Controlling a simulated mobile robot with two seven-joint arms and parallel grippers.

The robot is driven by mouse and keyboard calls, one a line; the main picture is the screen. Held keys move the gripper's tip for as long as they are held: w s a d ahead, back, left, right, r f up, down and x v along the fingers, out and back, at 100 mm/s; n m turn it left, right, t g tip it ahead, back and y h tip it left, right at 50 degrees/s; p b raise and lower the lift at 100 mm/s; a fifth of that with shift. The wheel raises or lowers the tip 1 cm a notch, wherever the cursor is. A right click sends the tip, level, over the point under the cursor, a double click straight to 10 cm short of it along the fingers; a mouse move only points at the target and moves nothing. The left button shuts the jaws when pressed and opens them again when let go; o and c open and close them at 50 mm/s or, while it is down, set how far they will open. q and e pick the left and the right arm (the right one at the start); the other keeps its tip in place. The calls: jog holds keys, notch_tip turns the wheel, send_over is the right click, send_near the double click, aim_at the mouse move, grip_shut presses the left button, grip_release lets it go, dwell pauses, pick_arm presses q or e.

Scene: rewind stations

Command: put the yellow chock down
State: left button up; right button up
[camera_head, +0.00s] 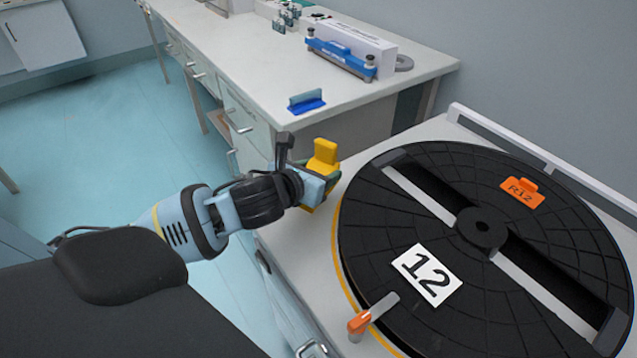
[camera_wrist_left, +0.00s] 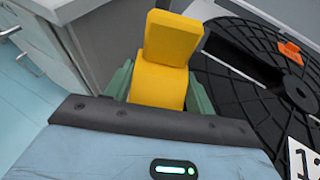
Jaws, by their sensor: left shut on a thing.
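The yellow chock (camera_head: 325,156) is held in my left gripper (camera_head: 318,187) at the left edge of the turntable's bench top. My left gripper is shut on it. In the left wrist view the yellow chock (camera_wrist_left: 170,58) stands up between the two green fingers of my left gripper (camera_wrist_left: 158,90). Its lower end is partly hidden by the gripper, and I cannot tell whether it touches the bench top. My right gripper does not show.
A black turntable (camera_head: 520,258) marked 12 fills most of the bench. An orange tag R12 (camera_head: 522,193) and an orange-tipped lever (camera_head: 372,317) are on and beside it. A white bench (camera_head: 240,60) behind holds a blue block (camera_head: 306,102) and a blue-and-white device (camera_head: 345,55).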

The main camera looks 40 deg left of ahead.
pick_arm(q)
jog(key=shift+f+b, duration=0.45)
jog(key=shift+f, duration=1.3)
jog(key=shift+f, duration=0.1)
jog(key=o, duration=1.2)
jog(key=shift+s+r, duration=0.2)
jog(key=shift+s, duration=0.05)
jog(key=p+v, duration=0.1)
jog(key=v, duration=1)
jog(key=shift+s, duration=0.25)
jog(key=shift+c, duration=0.3)
